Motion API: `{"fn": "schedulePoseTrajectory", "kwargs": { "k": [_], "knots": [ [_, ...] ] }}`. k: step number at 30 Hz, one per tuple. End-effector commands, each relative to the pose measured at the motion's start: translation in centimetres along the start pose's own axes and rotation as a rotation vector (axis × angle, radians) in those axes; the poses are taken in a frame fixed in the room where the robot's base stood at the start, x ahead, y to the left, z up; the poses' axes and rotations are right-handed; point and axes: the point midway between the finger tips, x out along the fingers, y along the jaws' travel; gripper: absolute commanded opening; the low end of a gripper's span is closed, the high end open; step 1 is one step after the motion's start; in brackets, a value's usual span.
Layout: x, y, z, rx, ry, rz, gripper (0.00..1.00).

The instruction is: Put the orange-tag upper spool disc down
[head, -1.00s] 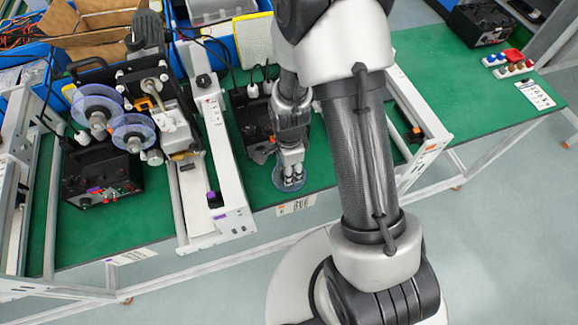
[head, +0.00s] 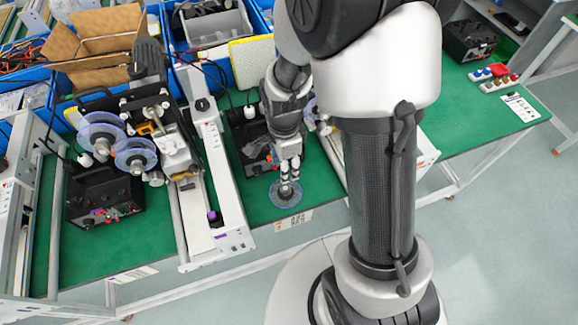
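A bluish, see-through spool disc (head: 287,201) with a dark hub lies level at the front of the green bench, near its front edge. My gripper (head: 286,181) points down over the middle of the disc, its fingertips at or just above the hub. The fingers are close together and small in the picture. I cannot tell whether they grip the hub, or whether the disc rests on the bench or hangs just above it. No orange tag can be made out on the disc.
A white rail frame (head: 219,184) stands left of the disc. Further left, a machine carries two see-through discs (head: 135,156). A black box (head: 250,135) is behind my gripper. My arm hides part of the bench to the right. Bare green bench surrounds the disc.

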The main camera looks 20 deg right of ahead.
Motion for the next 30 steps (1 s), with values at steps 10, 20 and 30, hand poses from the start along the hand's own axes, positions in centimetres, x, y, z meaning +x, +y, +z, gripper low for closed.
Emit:
{"fn": "schedulePoseTrajectory", "kwargs": {
  "k": [10,20,30],
  "knots": [
    [-12.5,2.8,0.0,-0.541,0.046,-0.155,0.46],
    [-21.9,10.9,0.1,-1.227,0.214,-0.288,0.46],
    [-23.8,14.9,0.1,-1.53,0.321,-0.314,0.46]
  ]
}}
